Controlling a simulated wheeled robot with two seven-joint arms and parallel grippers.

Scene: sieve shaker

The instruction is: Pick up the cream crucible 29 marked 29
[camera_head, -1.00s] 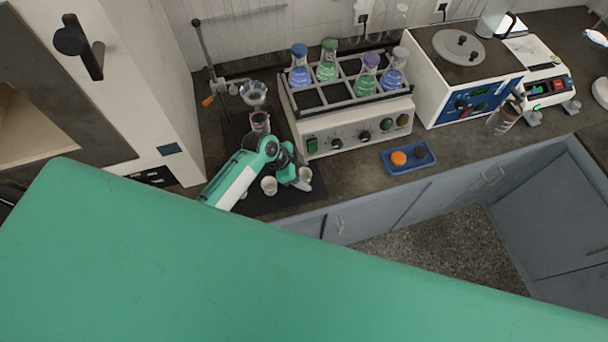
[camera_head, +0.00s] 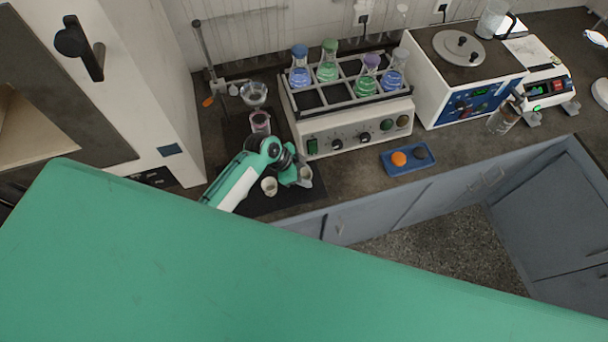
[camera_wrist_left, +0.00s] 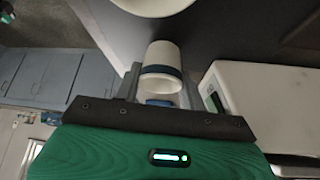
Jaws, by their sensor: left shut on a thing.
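A cream crucible (camera_head: 306,172) is at the tip of my left gripper (camera_head: 297,176), over the right part of the dark mat. In the left wrist view the crucible (camera_wrist_left: 162,62) is a pale cup with a dark blue band, and the fingers of my left gripper (camera_wrist_left: 160,88) are shut on it. I cannot read a number on it. A second cream crucible (camera_head: 269,186) stands on the mat to the left of the gripper. My right gripper is not in view.
The dark mat (camera_head: 290,198) lies near the counter's front edge. A beaker (camera_head: 260,122) and a funnel on a stand (camera_head: 254,94) are behind my arm. A shaker with flasks (camera_head: 350,128) stands to the right. A blue tray (camera_head: 396,168) holds orange and dark pieces.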

